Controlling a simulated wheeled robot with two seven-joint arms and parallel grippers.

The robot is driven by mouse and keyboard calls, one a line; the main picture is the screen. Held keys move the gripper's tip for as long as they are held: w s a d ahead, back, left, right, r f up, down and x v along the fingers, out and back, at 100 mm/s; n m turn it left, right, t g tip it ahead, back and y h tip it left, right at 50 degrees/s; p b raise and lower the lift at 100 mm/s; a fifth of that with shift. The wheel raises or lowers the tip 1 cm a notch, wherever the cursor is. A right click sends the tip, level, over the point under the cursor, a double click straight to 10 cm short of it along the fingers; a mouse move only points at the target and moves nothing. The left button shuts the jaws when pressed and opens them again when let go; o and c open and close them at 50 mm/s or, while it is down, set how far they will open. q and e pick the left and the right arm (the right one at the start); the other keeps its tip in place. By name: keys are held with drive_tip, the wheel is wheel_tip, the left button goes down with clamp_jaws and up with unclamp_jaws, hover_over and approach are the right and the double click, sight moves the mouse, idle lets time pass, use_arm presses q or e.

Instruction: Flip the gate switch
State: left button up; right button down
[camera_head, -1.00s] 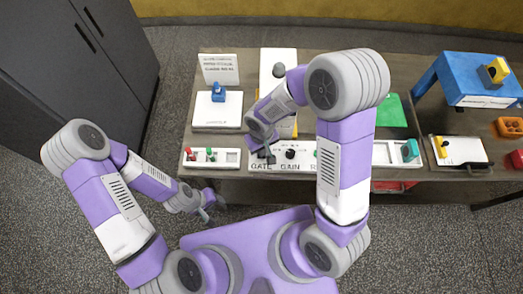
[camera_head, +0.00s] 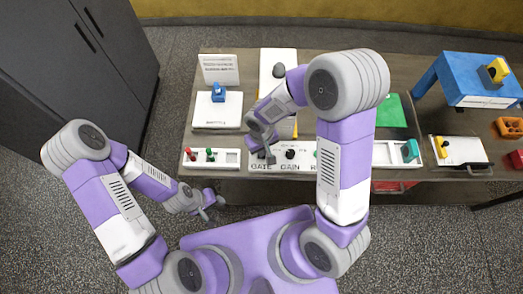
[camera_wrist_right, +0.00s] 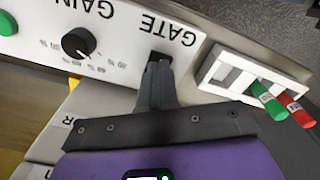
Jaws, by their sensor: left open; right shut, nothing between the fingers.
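The white control panel (camera_head: 284,168) at the table's front edge carries the printed words GATE and GAIN, and it also shows upside down in the right wrist view (camera_wrist_right: 118,50). My right gripper (camera_head: 268,156) is shut with its fingertips at the panel above the word GATE. In the right wrist view the fingertips (camera_wrist_right: 158,62) cover the dark switch spot beside GATE, so the switch's position is hidden. I cannot tell whether they touch it. My left gripper (camera_head: 211,208) is open and empty, low in front of the table and away from the panel.
Left of the panel is a white tray (camera_head: 228,158) with red and green pegs. The black GAIN knob (camera_wrist_right: 78,42) and a green button (camera_wrist_right: 6,24) sit beside GATE. A blue stand (camera_head: 455,80) is at the right. A grey cabinet (camera_head: 75,70) stands left.

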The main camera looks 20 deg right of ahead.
drive_tip(key=shift+f+b, duration=0.9)
drive_tip(key=shift+f, duration=0.05)
idle(0.9)
drive_tip(key=shift+r, duration=0.15)
drive_tip(key=shift+r+p, duration=2.55)
drive_tip(key=shift+r, duration=0.9)
